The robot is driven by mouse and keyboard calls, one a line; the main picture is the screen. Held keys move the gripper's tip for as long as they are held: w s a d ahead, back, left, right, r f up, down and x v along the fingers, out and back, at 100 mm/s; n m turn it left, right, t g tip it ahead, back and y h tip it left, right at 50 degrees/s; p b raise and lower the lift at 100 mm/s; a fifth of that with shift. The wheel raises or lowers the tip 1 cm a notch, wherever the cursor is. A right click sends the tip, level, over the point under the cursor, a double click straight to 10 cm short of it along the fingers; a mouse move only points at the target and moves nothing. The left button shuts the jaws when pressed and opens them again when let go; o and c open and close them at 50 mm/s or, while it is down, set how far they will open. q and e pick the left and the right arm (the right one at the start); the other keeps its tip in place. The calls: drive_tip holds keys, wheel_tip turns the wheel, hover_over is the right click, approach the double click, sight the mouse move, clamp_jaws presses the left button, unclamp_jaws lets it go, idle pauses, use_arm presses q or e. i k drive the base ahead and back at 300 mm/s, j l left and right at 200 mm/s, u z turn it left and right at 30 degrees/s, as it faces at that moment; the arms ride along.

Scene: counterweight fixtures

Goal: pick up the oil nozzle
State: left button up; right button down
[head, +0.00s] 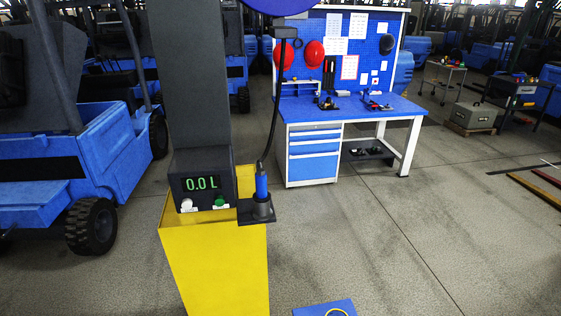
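The oil nozzle (261,183) has a blue grip and stands upright in a dark holder (262,208) on the right side of the yellow dispenser stand (215,262). A black hose (276,115) hangs down from a blue reel (287,4) at the top and reaches the nozzle's upper end. The dark display box (203,184) left of the nozzle reads 0.0 L, with a white and a green button under the readout. Neither of my grippers shows in the head view.
A blue workbench (350,106) with a pegboard and red helmets stands behind to the right. A blue forklift (75,150) is on the left. A blue mat (325,308) with a yellow ring lies at the bottom edge. The floor right of the stand is mostly clear.

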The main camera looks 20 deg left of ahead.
sight(261, 195)
drive_tip(key=i+u, duration=0.45)
drive_tip(key=i+l+u, duration=0.1)
drive_tip(key=i+u, duration=0.3)
drive_tip(key=i+l+u, duration=0.2)
drive_tip(key=u, duration=0.25)
drive_tip(key=i+l+u, duration=0.55)
drive_tip(key=l+u, duration=0.3)
drive_tip(key=j, duration=0.1)
